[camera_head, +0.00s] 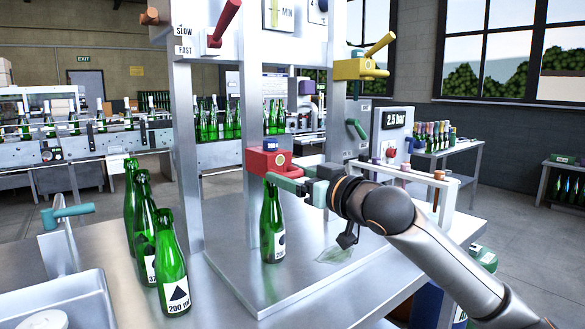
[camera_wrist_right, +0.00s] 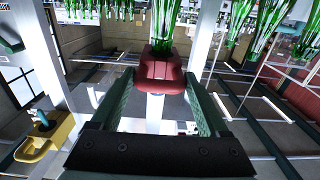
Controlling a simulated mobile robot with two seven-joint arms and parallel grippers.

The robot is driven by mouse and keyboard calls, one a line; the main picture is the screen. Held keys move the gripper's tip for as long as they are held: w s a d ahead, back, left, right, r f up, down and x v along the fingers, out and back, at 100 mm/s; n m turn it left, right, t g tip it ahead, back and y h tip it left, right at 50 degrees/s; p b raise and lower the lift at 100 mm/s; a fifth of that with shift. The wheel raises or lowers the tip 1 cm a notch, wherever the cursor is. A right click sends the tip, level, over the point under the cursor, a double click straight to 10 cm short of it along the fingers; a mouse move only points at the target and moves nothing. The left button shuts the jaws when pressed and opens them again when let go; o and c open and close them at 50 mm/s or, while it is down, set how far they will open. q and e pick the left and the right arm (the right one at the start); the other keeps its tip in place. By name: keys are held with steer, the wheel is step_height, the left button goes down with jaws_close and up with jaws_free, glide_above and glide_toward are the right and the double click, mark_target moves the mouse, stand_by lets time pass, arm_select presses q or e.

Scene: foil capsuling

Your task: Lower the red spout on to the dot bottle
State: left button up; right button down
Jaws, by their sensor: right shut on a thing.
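My right gripper (camera_head: 283,178), with green fingers, is shut on the red spout from the right. In the right wrist view the spout (camera_wrist_right: 161,76) sits between the fingertips, with a green bottle neck (camera_wrist_right: 162,35) at its edge. I cannot tell whether the mouth touches the spout. My left gripper is not in view.
Several green bottles, one with a triangle label (camera_head: 174,270), stand left of the stand. A yellow spout (camera_head: 359,69) is higher on the right post. A red lever (camera_head: 225,22) is above. A clear sheet-like thing (camera_head: 338,254) lies below my right arm.

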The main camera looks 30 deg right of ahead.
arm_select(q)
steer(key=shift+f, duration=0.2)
arm_select(e)
steer(key=shift+w+f, duration=0.1)
steer(key=shift+f, duration=0.45)
steer(key=shift+c, duration=1.2)
jaws_free()
steer(key=shift+o, duration=0.4)
steer(key=shift+d, duration=0.1)
steer(key=shift+r, duration=0.15)
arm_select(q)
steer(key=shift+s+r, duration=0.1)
